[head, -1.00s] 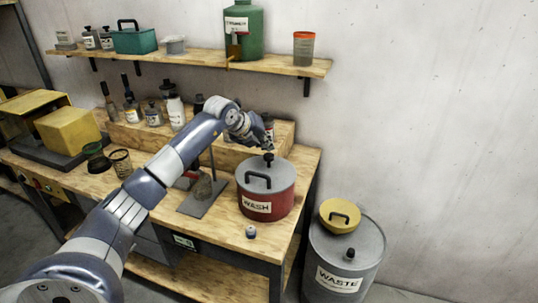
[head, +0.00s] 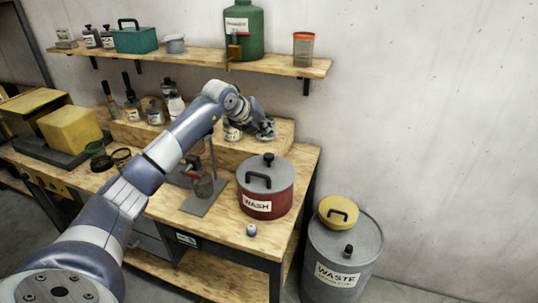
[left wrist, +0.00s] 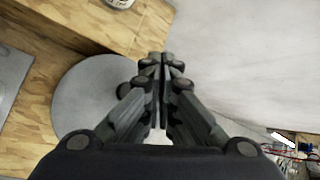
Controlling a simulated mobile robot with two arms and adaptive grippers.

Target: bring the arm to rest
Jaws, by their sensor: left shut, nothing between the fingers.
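My left arm comes in from the left in the head view, and its gripper (head: 266,130) is up behind and above the red wash pot (head: 270,203), in front of the wooden riser. In the left wrist view the gripper (left wrist: 161,60) has its fingers together with nothing between them. The grey lid of the wash pot (left wrist: 88,95) lies below the fingers there, apart from them. My right gripper is in neither view.
The grey waste drum (head: 328,278) stands right of the bench with a yellow lid (head: 338,211) on top. A small bottle (head: 251,230) stands at the bench's front edge. A stand (head: 207,198) is left of the pot. The shelf (head: 285,66) holds a green jug (head: 243,38).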

